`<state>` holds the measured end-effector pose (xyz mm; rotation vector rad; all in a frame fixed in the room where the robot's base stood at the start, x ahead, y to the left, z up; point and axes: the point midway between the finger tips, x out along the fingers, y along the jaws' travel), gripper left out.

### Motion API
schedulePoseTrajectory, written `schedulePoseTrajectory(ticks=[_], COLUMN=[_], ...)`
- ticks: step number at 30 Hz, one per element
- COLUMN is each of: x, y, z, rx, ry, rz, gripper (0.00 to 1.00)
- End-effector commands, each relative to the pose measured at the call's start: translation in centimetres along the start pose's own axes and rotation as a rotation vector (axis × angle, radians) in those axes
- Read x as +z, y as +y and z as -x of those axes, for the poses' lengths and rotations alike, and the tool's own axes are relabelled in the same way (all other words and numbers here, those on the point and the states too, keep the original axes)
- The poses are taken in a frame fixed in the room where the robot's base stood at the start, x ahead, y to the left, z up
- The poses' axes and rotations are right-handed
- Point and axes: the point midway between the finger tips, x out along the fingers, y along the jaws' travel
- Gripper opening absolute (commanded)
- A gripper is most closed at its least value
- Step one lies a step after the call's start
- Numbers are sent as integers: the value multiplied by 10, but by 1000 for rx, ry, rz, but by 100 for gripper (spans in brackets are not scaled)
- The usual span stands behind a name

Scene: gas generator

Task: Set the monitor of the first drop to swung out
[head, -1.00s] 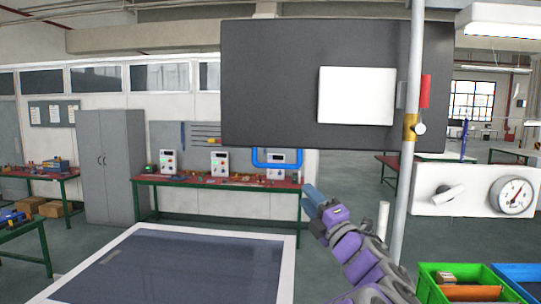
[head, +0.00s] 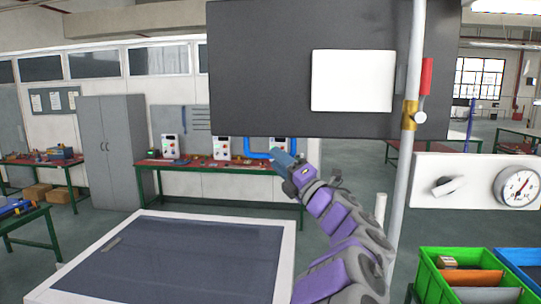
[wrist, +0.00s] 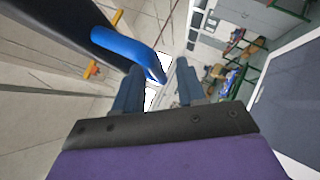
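The monitor (head: 260,80) is a large dark panel hanging at upper centre, with a white rectangle (head: 352,80) on its face. A bent blue handle (head: 257,154) hangs from its lower edge. In the wrist view the monitor's dark edge (wrist: 60,42) is at upper left, and the handle (wrist: 128,44) slants down towards my fingertips. My gripper (head: 284,160) is just below the monitor, close to the handle. Its blue fingers (wrist: 158,88) are apart in the wrist view, with the handle's lower end showing near the gap. I cannot tell if they touch.
A pale vertical pole (head: 407,180) with a brass collar and red lever stands right of the monitor. A white panel with a gauge (head: 517,187) is at right, above a green bin (head: 430,282). A white-framed dark surface (head: 288,262) lies at lower left.

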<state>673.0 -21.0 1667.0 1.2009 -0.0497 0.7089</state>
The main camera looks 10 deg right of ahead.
Motion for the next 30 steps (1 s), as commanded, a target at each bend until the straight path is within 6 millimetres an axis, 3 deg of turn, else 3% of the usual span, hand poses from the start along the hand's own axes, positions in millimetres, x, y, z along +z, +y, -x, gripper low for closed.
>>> schedulePoseTrajectory(ticks=[9,20,30], x=[-11,-1,-5], y=[3,0,0], z=[-33,-30,-32], rx=[0,-1,-4], ry=[8,0,2], rz=[6,0,2], gripper=[40,40,7])
